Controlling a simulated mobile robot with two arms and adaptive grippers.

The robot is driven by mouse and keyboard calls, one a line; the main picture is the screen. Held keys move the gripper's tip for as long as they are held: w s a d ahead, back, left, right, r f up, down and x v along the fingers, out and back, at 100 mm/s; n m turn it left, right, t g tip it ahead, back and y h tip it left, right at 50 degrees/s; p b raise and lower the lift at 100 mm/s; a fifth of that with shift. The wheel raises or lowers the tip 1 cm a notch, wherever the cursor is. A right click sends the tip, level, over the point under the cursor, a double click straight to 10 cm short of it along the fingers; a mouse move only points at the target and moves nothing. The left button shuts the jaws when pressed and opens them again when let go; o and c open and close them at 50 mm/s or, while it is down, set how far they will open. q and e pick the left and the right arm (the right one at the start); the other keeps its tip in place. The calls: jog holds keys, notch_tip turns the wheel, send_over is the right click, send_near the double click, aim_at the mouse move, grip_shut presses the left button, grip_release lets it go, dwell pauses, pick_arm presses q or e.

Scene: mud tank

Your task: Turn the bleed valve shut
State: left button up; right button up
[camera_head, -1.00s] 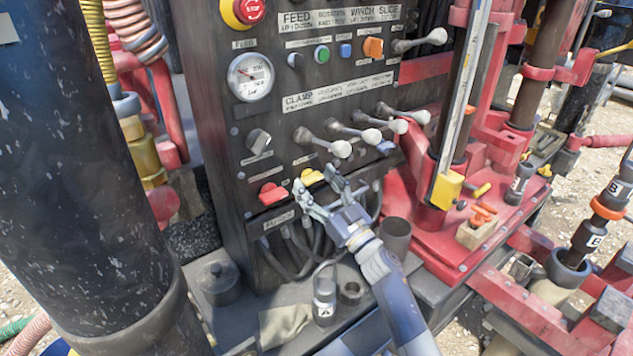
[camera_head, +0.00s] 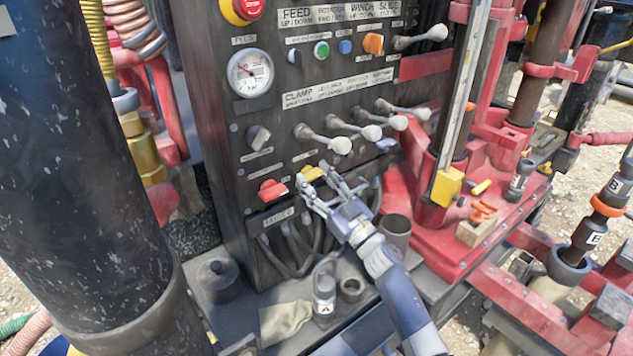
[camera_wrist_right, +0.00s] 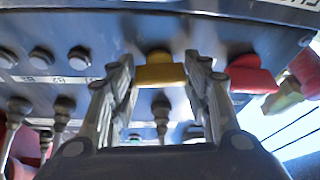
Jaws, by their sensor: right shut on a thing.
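A yellow valve handle (camera_head: 311,173) sits low on the front of the dark control panel (camera_head: 225,110). A red valve handle (camera_head: 272,190) sits to its left in the head view. My right gripper (camera_head: 315,180) is at the yellow handle, shut on it, with one finger on each side. In the right wrist view the yellow handle (camera_wrist_right: 160,72) lies between the two fingers (camera_wrist_right: 160,85), and the red handle (camera_wrist_right: 248,74) is outside them. The labels by these handles are too small to read, so I cannot tell which is named bleed. My left gripper is not in view.
Several levers (camera_head: 340,145) with pale knobs stick out above and right of the handles. A pressure gauge (camera_head: 250,74) is above left. Hoses (camera_head: 290,245) hang below the handles.

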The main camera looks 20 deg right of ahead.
jog(key=n+g+y, duration=0.1)
jog(key=n, duration=0.2)
jog(key=n+g+y+b, duration=0.1)
jog(key=n+y, duration=0.1)
jog(key=n, duration=0.2)
jog(key=shift+d, duration=0.15)
jog(key=n+g, duration=0.1)
jog(key=n, duration=0.2)
jog(key=n+g+y, duration=0.1)
jog(key=n, duration=0.2)
jog(key=shift+w+d+r+g, duration=0.1)
jog(key=shift+r+g, duration=0.1)
jog(key=shift+g, duration=0.2)
jog(key=n+p, duration=0.1)
jog(key=n, duration=0.1)
jog(key=n+g, duration=0.1)
jog(key=n, duration=0.1)
jog(key=shift+r+n+g+p, duration=0.15)
jog(key=shift+n+g+p, duration=0.15)
jog(key=shift+p, duration=0.05)
jog(key=shift+n+g+h+p, duration=0.4)
jog(key=shift+n+p, duration=0.15)
jog(key=shift+n, duration=0.55)
jog(key=o, duration=1.1)
jog(key=shift+c, duration=0.2)
jog(key=shift+s+d, duration=0.35)
jog(key=v, duration=1.1)
